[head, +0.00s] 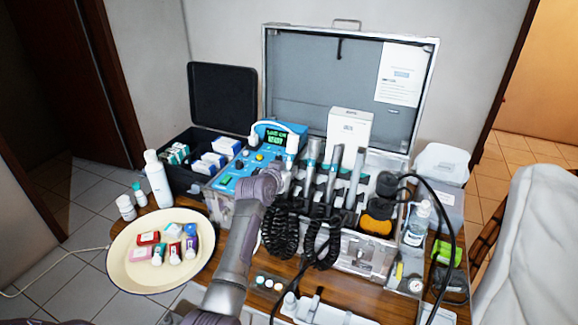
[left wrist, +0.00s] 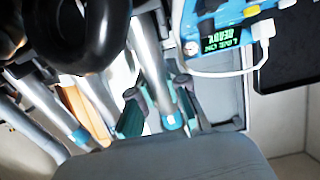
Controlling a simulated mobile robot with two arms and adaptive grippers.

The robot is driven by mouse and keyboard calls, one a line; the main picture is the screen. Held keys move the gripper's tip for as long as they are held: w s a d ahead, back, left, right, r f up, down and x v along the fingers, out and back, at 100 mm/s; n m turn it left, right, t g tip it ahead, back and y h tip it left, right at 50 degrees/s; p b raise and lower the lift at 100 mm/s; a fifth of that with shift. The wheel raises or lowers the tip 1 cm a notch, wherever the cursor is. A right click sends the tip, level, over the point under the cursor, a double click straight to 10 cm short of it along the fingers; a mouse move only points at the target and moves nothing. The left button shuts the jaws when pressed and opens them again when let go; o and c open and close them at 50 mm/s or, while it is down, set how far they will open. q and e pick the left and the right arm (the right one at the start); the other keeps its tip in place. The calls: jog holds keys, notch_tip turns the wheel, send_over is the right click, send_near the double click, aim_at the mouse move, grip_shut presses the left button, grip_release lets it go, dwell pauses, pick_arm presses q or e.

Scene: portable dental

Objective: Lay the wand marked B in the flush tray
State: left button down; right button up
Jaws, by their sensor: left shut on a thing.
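Several silver wands stand upright in the open metal case, including one in the middle (head: 333,170) and one to its right (head: 355,175). No letter B is readable on any of them. My left gripper (head: 288,180) is at the left end of the row. In the left wrist view its fingers (left wrist: 160,112) are shut on a silver wand (left wrist: 153,65) with a teal band, still among the others. A white tray (head: 322,312), perhaps the flush tray, is partly cut off at the bottom edge. My right gripper is out of view.
Black coiled cords (head: 281,232) hang before the case (head: 358,252). A blue control unit (head: 248,172) is left of the wands. A round cream tray (head: 122,277) holds small boxes and bottles. A clear bottle (head: 417,224) and black cable (head: 447,235) are right.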

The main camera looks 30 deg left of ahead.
aim_at(290, 147)
pick_arm(q)
jog(key=shift+r, duration=0.1)
jog(key=shift+w+r+p, duration=0.45)
jog(key=shift+r+p, duration=0.4)
jog(key=shift+r, duration=0.3)
jog(key=shift+w+r+p, duration=0.45)
jog(key=shift+r+p, duration=0.45)
jog(key=shift+r, duration=0.2)
jog(key=shift+w+r+p, duration=0.45)
jog(key=shift+r+p, duration=0.4)
jog(key=shift+r, duration=0.3)
jog(key=shift+a+f, duration=0.1)
